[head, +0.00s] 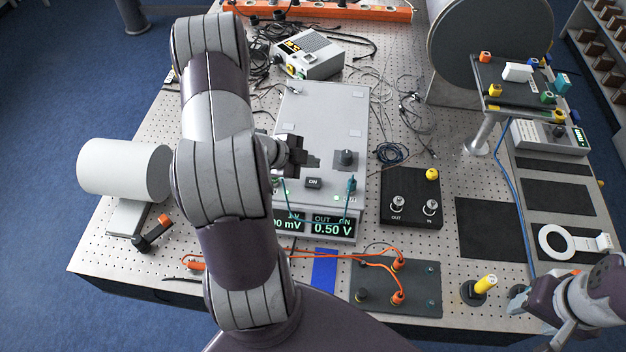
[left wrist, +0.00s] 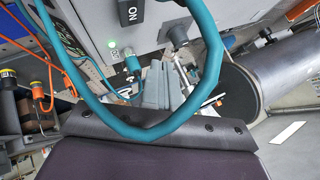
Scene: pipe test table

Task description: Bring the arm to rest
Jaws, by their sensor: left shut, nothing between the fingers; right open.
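My left arm rises in the middle of the head view and bends over the table. My left gripper (head: 297,157) is shut and empty, above the top of the grey power supply (head: 348,112). In the left wrist view the gripper fingers (left wrist: 163,88) show close to the front panel, beside a teal cable (left wrist: 130,125) that loops across the view. The supply's display (head: 330,226) reads 0.50 V. My right gripper (head: 530,298) is only partly seen at the lower right edge of the head view; its fingers are open.
A black box with two knobs (head: 411,211) stands right of the supply. A dark plate with orange cables (head: 420,285) lies in front. A raised board (head: 515,82) and large grey disc (head: 480,45) stand at the back right.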

